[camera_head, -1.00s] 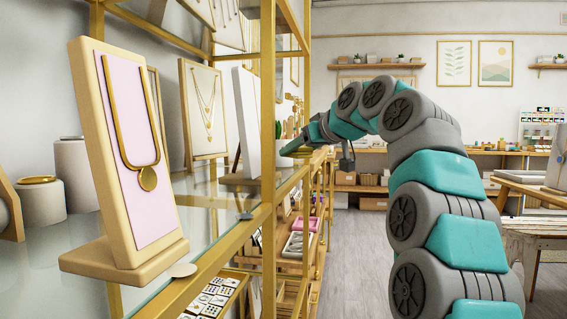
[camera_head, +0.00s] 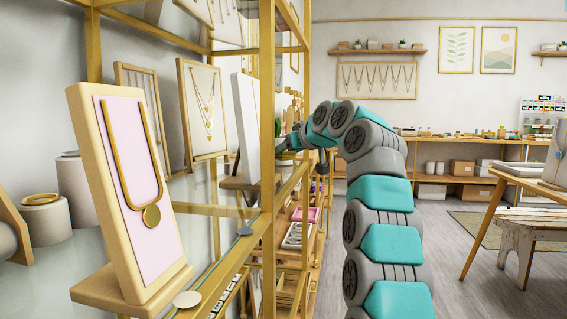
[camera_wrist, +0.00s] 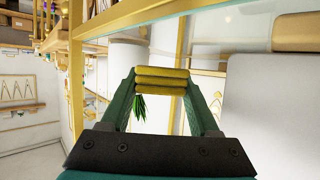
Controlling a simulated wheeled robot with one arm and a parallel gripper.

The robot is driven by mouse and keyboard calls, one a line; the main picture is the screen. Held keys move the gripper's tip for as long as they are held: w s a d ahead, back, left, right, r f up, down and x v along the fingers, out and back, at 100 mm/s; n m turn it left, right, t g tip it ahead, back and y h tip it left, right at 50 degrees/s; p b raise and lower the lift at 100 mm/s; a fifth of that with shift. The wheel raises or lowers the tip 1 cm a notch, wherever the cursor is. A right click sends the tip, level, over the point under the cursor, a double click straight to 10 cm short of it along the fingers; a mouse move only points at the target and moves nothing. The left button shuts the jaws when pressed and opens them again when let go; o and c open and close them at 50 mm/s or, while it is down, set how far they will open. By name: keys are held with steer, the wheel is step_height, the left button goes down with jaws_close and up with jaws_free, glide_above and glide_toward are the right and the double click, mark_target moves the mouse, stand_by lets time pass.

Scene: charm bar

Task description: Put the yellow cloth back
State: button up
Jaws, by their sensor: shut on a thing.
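The yellow cloth (camera_wrist: 161,72) is a small folded stack between the two teal fingers of my gripper (camera_wrist: 161,82) in the wrist view. My gripper is shut on it and holds it by its two ends. In the head view my gripper (camera_head: 284,146) reaches to the gold-framed shelf, beside the back of a white display panel. The cloth cannot be made out there, behind the shelf post and the arm.
The gold shelf post (camera_head: 267,120) stands close to my gripper. A pink necklace stand (camera_head: 130,190) is on the glass shelf at left. A necklace board (camera_head: 204,110) stands farther back.

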mark_target(283, 172)
steer(key=shift+s+f+b, duration=0.1)
steer(key=shift+f+b, duration=0.6)
steer(key=shift+f, duration=0.85)
steer(key=shift+f+b, duration=0.2)
steer(key=shift+b, duration=0.1)
steer(key=o, duration=1.4)
steer(key=shift+c, duration=0.2)
steer(key=shift+r, duration=0.25)
steer(key=b+v, duration=0.1)
steer(key=v, duration=1)
steer(key=shift+s+d, duration=0.25)
steer(key=shift+d, duration=0.05)
